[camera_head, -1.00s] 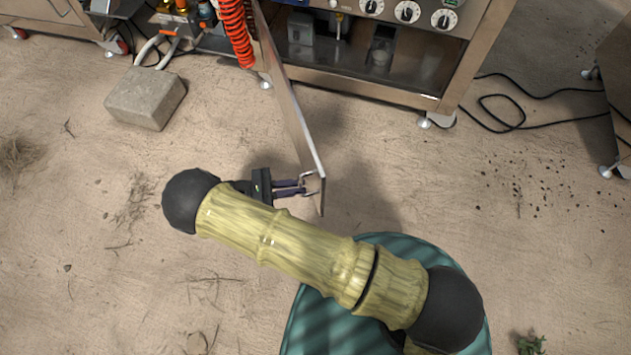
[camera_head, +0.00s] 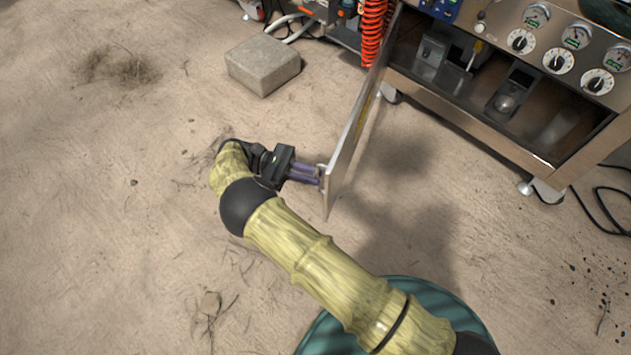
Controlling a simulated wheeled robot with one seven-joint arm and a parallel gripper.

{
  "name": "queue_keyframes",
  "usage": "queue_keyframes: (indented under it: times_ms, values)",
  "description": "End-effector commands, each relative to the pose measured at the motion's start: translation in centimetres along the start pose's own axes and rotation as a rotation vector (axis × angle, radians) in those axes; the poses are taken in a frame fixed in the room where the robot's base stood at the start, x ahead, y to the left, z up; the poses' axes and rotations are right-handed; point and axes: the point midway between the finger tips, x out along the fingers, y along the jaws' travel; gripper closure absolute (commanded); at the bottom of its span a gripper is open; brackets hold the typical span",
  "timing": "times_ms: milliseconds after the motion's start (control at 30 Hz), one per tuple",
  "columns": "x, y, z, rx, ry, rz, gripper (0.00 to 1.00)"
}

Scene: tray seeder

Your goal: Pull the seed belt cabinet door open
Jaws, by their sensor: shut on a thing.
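The seed belt cabinet door (camera_head: 352,135) stands swung out from the left side of the cabinet (camera_head: 480,110), seen nearly edge-on. The cabinet's lower compartment is uncovered, and its inside shows. My gripper (camera_head: 318,175) is at the free end of the door, on its left face. Its purple fingers are shut on the door handle (camera_head: 322,172), which is small and partly hidden by the fingers.
A concrete block (camera_head: 262,64) lies on the sandy floor left of the door. An orange coiled hose (camera_head: 373,30) hangs near the hinge side. Black cables (camera_head: 605,212) lie at the right. The floor left of the door is mostly clear.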

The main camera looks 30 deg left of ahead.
Motion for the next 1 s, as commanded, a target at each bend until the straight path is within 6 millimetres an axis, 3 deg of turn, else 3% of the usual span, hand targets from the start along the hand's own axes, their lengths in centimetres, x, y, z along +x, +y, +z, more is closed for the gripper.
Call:
queue_keyframes:
  times_ms: [33,400,433,500,1000]
  values:
    - [0.31,1.25,0.08,0.020,0.001,0.020,1.00]
    - [0.31,1.26,0.19,0.021,-0.001,0.017,1.00]
    - [0.31,1.26,0.21,0.022,-0.001,0.018,0.82]
    - [0.28,1.23,0.21,0.022,-0.001,0.018,0.68]
    - [-0.20,0.64,0.16,0.019,-0.001,0.025,0.68]
